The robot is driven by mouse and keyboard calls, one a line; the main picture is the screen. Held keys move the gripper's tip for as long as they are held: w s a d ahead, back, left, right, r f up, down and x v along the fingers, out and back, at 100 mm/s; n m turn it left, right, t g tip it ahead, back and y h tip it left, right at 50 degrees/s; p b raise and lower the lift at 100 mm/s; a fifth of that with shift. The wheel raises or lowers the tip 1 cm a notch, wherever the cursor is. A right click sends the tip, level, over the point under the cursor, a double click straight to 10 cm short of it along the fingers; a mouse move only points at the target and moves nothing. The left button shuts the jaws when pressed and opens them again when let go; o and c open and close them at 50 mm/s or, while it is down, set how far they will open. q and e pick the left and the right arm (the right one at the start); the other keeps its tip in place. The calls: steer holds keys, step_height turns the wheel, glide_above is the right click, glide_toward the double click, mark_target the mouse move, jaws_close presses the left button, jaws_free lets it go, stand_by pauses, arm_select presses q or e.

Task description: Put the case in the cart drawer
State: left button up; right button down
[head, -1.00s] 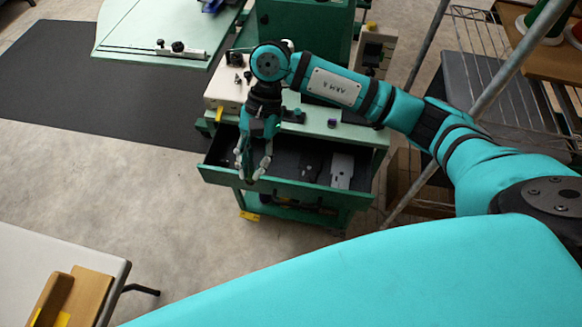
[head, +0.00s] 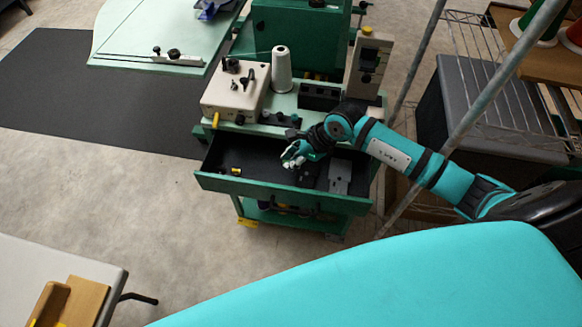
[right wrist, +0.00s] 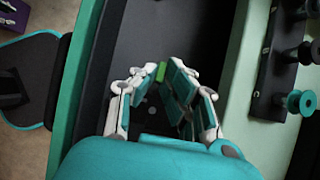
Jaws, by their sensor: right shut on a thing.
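The cart drawer (head: 222,184) is pulled open at the front of the green cart, with a dark lining. My right gripper (head: 291,158) is inside or just above its middle, fingers angled to the left. In the right wrist view, its fingertips (right wrist: 157,75) close around a small thing with a green face, which I take for the case (right wrist: 161,71). Most of it is hidden by the fingers, and I cannot tell whether it touches the drawer floor. My left gripper is not in view.
In the drawer, a grey block (head: 340,178) lies to the right and a small yellow-and-black piece (head: 236,171) to the left. A white cone (head: 281,70) and a cream machine (head: 234,92) stand on the cart top. A metal pole (head: 480,105) crosses the right side.

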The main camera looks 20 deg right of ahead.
mark_target(283, 175)
steer(key=shift+f, duration=2.2)
steer(key=c, duration=1.4)
jaws_free()
steer(key=shift+f, duration=0.1)
steer(key=shift+r, duration=0.2)
steer(key=v, duration=1.2)
steer(key=shift+f, duration=0.1)
